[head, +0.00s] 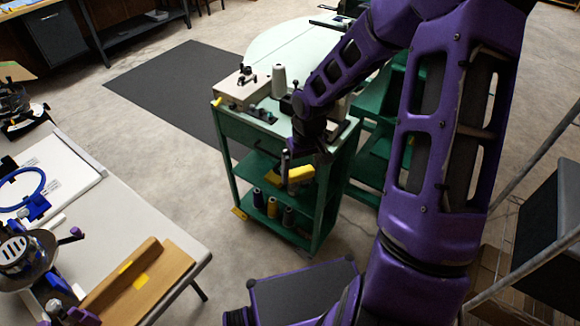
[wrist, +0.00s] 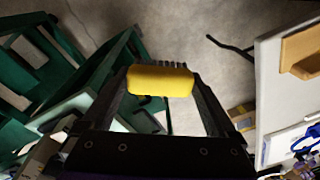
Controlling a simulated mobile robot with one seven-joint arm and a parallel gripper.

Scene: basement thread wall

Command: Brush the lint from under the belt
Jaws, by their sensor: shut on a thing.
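My gripper (wrist: 160,92) is shut on a yellow brush (wrist: 160,80), held crosswise between the two fingers, with dark bristle tips showing past its far side in the wrist view. In the head view the yellow brush (head: 300,174) is at the front of the green cart (head: 237,128), below its top surface, and cannot be told as touching the cart. On the cart top stands a cream machine (head: 240,90) with a pale thread cone (head: 279,82) beside it. My arm hides the cart's right part. I cannot make out the belt or the lint.
The cart's lower shelf holds several spools (head: 272,207). A pale table (head: 150,215) at the left carries a blue hoop (head: 22,188) and a brown wooden block (head: 120,280). A dark mat (head: 165,85) lies on the floor behind the cart. Floor between table and cart is clear.

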